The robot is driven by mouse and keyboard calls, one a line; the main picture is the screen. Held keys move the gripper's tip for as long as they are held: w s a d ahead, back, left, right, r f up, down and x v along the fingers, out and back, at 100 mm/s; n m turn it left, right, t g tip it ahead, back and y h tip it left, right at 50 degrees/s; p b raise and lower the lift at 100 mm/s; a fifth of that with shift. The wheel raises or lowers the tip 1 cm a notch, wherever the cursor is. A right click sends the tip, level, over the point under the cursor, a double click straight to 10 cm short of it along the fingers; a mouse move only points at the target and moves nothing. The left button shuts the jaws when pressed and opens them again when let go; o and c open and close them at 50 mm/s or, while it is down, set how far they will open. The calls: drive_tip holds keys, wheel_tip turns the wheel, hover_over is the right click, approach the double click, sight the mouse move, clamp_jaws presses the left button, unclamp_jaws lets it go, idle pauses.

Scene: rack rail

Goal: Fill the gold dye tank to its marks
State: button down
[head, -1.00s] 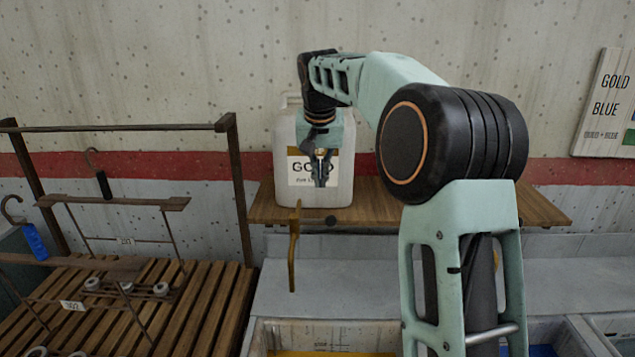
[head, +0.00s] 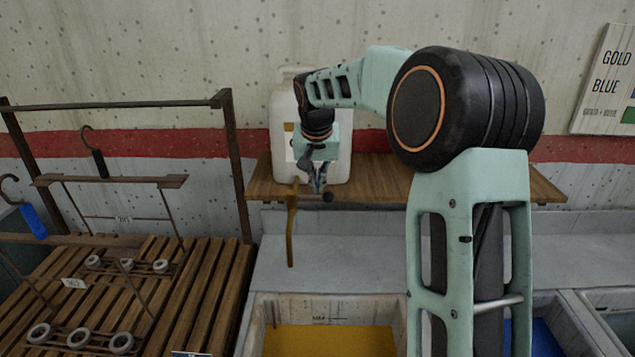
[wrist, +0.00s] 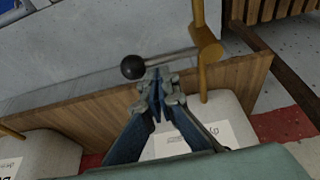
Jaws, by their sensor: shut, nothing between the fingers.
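The white gold-dye jug (head: 338,110) stands on the wooden shelf, its label partly hidden by my gripper. A brass spout (head: 291,225) hangs from the shelf front above the gold tank (head: 400,318), which holds yellow dye (head: 330,341). Small marks (head: 330,320) show on the tank's inner back wall, too small to read. The tap's lever ends in a black knob (head: 328,196), also in the wrist view (wrist: 132,67). My gripper (head: 319,188) is shut and empty. In the wrist view its fingertips (wrist: 158,76) are at the lever beside the knob; I cannot tell whether they touch.
The wooden shelf (head: 385,180) runs along the wall. A tank with blue dye (head: 535,338) is at right, partly behind my arm. A slatted rack (head: 200,290) with frames, weights and hooks stands at left. A sign (head: 605,80) hangs at upper right.

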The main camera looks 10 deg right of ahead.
drive_tip(key=shift+s+f+m+b, duration=0.1)
drive_tip(key=shift+s+m+b, duration=0.25)
drive_tip(key=shift+m, duration=0.25)
drive_tip(key=s+m, duration=0.1)
drive_tip(key=m, duration=0.1)
drive_tip(key=s+a+m+g+h+b, duration=0.1)
drive_tip(key=m, duration=0.1)
drive_tip(key=s+m+h, duration=0.1)
drive_tip(key=m, duration=0.1)
drive_tip(key=shift+s+a+b, duration=0.3)
drive_tip(key=shift+a, duration=0.1)
idle(0.3)
drive_tip(key=shift+s, duration=0.1)
drive_tip(key=shift+a, duration=0.1)
idle(0.5)
